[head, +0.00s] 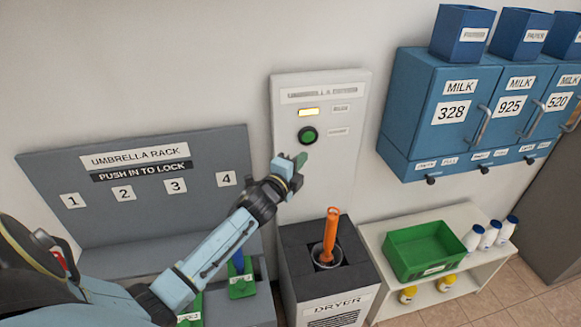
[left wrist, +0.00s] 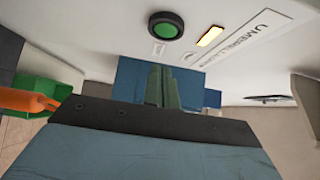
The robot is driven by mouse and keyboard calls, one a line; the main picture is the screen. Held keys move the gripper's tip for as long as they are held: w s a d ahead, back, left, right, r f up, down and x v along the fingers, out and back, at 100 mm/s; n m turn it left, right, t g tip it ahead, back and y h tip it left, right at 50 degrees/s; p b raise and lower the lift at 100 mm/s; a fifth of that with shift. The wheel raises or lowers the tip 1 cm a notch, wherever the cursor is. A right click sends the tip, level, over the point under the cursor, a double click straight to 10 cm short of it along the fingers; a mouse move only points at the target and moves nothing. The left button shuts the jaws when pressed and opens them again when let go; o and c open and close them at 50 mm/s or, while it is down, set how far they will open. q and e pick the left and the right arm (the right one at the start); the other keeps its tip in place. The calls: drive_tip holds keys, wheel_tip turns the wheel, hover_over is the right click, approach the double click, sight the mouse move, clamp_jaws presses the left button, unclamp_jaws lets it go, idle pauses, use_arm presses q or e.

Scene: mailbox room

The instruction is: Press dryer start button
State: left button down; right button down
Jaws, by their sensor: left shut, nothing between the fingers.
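The round green button (head: 307,135) with a black ring is on a light panel (head: 347,175) on the wall. A yellow light (head: 309,112) glows above it. The button also shows in the left wrist view (left wrist: 165,27), above the fingertips. My left gripper (head: 300,160) is shut and empty, just below the button; its fingers show in the left wrist view (left wrist: 163,88). I cannot tell exactly how far it stands from the panel. The dryer (head: 335,305) stands below, with an orange umbrella (head: 331,235) upright in its opening. My right gripper is not in view.
A grey umbrella rack (head: 105,185) with numbered slots is at left. Blue milk boxes (head: 428,75) hang at upper right. A low white shelf (head: 458,215) right of the dryer holds a green bin (head: 425,252) and several bottles. The wall around the panel is bare.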

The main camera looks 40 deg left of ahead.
use_arm(q)
drive_tip(key=shift+s+d, duration=0.15)
drive_tip(key=shift+s, duration=1)
drive_tip(key=shift+s+d, duration=0.15)
drive_tip(key=shift+s, duration=1)
drive_tip(key=s+d+f+n+g, duration=0.3)
drive_tip(key=s+f+n+g, duration=0.15)
drive_tip(key=s, duration=0.25)
drive_tip(key=s+d+f+n+g, duration=0.3)
drive_tip(key=s+f+n, duration=0.15)
drive_tip(key=s, duration=0.25)
drive_tip(key=s+d+f+n+g+h, duration=0.1)
drive_tip(key=s+d+n+g, duration=0.25)
drive_tip(key=s, duration=0.55)
drive_tip(key=s+d+n+g+h, duration=0.1)
drive_tip(key=s+d+n+g, duration=0.25)
drive_tip(key=s, duration=0.45)
wheel_tip(320, 180, down, 25)
drive_tip(key=s+m+g, duration=0.1)
drive_tip(key=s+g, duration=0.1)
drive_tip(key=s+a+f, duration=0.3)
drive_tip(key=s+f, duration=1.2)
drive_tip(key=s, duration=0.1)
drive_tip(key=shift+s+a+g+y, duration=0.15)
drive_tip(key=shift+s+g+y, duration=0.15)
drive_tip(key=shift+s+g, duration=0.05)
